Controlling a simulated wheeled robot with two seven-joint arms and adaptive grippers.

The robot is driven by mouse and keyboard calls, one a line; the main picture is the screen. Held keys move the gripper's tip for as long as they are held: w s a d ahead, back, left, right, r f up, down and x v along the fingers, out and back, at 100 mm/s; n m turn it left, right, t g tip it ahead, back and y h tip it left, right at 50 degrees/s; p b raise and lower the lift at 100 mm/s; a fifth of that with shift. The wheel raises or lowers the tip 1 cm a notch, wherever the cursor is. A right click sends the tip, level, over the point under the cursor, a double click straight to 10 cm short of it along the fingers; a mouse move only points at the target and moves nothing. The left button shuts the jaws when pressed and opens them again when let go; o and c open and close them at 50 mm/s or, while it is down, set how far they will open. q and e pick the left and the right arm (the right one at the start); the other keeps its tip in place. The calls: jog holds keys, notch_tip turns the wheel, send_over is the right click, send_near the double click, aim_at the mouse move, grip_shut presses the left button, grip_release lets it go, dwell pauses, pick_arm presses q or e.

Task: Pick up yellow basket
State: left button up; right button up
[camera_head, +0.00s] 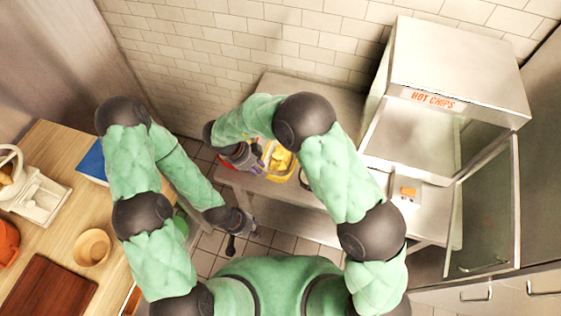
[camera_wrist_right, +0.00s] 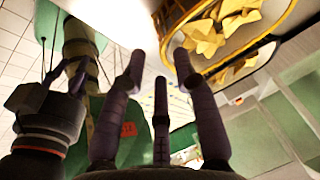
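The yellow basket (camera_head: 280,160) sits on the metal table beside my right gripper (camera_head: 256,157), partly hidden by my right arm. It holds yellow chip-like pieces. In the right wrist view the basket's yellow rim (camera_wrist_right: 178,28) is at the top right, beyond my fingertips. There my right gripper (camera_wrist_right: 160,66) has its fingers spread with nothing between them. I cannot tell whether a finger touches the basket. My left gripper (camera_head: 243,228) is lower, over the floor in front of the table. Its fingers look apart and empty, and it also shows in the right wrist view (camera_wrist_right: 66,78).
A metal table (camera_head: 300,192) stands against the tiled wall. A glass-sided "HOT CHIPS" warmer (camera_head: 445,70) is at its right. A wooden counter (camera_head: 55,215) at the left carries a bowl (camera_head: 92,247), a brown board (camera_head: 48,287) and a blue item (camera_head: 92,162).

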jog(key=x, duration=0.3)
jog(key=shift+d+f, duration=0.15)
jog(key=shift+f, duration=0.1)
grip_shut()
